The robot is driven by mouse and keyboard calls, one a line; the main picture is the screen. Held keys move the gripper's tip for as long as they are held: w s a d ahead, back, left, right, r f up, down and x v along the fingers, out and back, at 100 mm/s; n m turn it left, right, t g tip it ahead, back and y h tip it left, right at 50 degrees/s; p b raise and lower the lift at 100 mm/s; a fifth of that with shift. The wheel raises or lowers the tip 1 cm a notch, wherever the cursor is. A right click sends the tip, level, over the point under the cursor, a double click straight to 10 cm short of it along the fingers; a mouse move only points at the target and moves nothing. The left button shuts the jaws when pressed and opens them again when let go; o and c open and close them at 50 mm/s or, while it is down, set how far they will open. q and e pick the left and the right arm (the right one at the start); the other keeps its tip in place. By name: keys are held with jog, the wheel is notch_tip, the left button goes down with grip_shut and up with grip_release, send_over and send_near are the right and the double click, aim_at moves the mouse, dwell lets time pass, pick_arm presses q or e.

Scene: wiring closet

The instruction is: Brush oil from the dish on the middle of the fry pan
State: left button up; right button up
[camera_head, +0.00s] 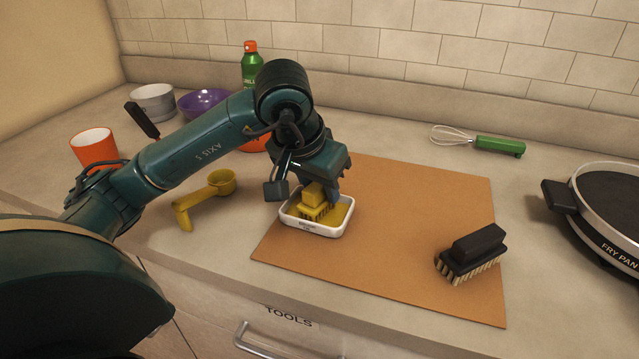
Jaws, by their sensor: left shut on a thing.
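My left gripper (310,186) reaches down from the left arm and is shut on a yellow brush (314,196). The brush is upright, with its bristles down inside the white dish (318,230). Yellow oil (341,213) shows in the dish to the right of the brush. Whether the bristles touch the dish floor is hard to tell. The dark fry pan (612,198) stands at the right edge, partly cut off by the frame, with a label on its front side and a black handle at its left. My right gripper is not in view.
The dish and a black brush (472,252) are on an orange-brown mat (400,215). A whisk (480,142) lies behind the mat. A yellow scoop (205,194), an orange cup (95,148), bowls (153,103) and a green bottle (251,66) stand left and behind. The mat's middle is clear.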

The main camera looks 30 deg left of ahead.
pick_arm(q)
jog(key=shift+r+p, duration=2.05)
jog(key=shift+r, duration=1.3)
